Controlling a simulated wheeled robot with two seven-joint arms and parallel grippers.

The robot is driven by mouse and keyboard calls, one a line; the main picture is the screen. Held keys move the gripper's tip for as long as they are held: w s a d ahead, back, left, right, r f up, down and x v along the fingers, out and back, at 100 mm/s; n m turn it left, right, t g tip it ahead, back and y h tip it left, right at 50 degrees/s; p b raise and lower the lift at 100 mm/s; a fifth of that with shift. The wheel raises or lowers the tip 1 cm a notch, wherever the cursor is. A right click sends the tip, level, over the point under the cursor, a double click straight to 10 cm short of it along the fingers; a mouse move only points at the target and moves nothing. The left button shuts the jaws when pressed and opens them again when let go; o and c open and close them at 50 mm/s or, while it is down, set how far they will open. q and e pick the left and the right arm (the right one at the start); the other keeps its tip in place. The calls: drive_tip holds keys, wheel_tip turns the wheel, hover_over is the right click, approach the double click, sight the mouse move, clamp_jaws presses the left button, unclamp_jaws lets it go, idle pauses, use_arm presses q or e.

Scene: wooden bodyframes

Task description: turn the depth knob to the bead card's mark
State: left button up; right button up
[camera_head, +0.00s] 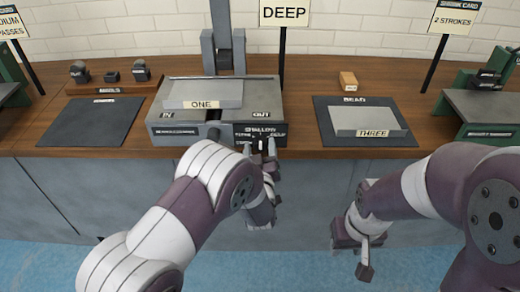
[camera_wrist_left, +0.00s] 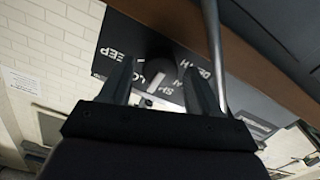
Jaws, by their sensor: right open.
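The machine (camera_head: 180,131) stands on the bench with IN and OUT on its top. Its dark front panel (camera_head: 279,130) carries the depth scale. My left gripper (camera_head: 260,148) is at this panel, its fingers hiding much of it. In the left wrist view the dark depth knob (camera_wrist_left: 160,67) with a white pointer mark sits between the two fingertips of the left gripper (camera_wrist_left: 159,65); I cannot tell whether they press on it. Lettering reading DEEP and DEPTH is partly visible. A card (camera_head: 284,13) reading DEEP stands behind the machine. My right gripper (camera_head: 357,254) is open and empty before the bench.
A grey block (camera_head: 203,94) marked ONE lies on the machine. Another block (camera_head: 368,121) marked THREE lies on the dark BEAD mat (camera_head: 332,108), with a small wooden block (camera_head: 348,80) behind it. An empty dark mat (camera_head: 93,122) lies left. A green-sided machine (camera_head: 482,105) stands right.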

use_arm(q)
drive_tip(key=c, duration=0.9)
drive_tip(key=shift+o, duration=0.2)
drive_tip(key=m+p, duration=0.1)
drive_tip(key=m, duration=0.4)
drive_tip(key=shift+d+r+m, duration=0.1)
drive_tip(key=shift+m, duration=0.3)
drive_tip(key=m+p, duration=0.2)
drive_tip(key=m, duration=0.4)
drive_tip(key=shift+d, duration=0.1)
drive_tip(key=shift+f, duration=0.2)
drive_tip(key=o, duration=1)
drive_tip(key=shift+o, duration=0.2)
